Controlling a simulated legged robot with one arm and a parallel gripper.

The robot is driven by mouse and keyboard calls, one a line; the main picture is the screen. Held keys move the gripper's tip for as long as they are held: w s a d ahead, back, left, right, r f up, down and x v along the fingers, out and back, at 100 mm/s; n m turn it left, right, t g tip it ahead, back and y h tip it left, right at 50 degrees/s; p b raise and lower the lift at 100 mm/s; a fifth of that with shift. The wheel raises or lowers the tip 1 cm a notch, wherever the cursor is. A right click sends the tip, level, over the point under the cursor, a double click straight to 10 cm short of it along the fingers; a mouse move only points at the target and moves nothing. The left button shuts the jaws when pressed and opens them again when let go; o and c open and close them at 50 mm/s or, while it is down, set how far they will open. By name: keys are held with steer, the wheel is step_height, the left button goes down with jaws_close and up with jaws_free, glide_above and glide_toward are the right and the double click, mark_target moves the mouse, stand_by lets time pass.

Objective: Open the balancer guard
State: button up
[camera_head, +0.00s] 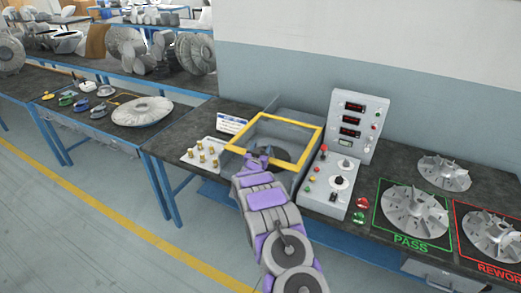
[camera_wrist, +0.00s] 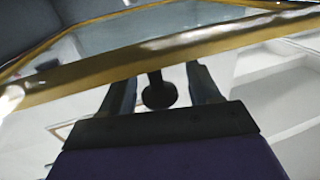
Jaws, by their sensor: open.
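The balancer guard (camera_head: 290,120) is a clear panel in a yellow frame, lying over the grey balancer housing (camera_head: 310,160). It looks closed. My gripper (camera_head: 257,158) is at the front edge of the frame, left of its middle. In the wrist view the yellow frame bar (camera_wrist: 215,42) crosses the picture just beyond my gripper (camera_wrist: 162,82). A dark round knob (camera_wrist: 158,94) on a short stem sits between my two spread fingers, with gaps visible on both sides. The knob is hidden behind my gripper in the head view.
A control box (camera_head: 328,185) and a display panel (camera_head: 354,118) stand close on the right. A plate with brass weights (camera_head: 203,153) lies on the left. The wall is behind the bench.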

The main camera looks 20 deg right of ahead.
steer(key=p+v, duration=0.2)
steer(key=v, duration=1.5)
steer(key=shift+a, duration=0.2)
steer(key=shift+c, duration=0.2)
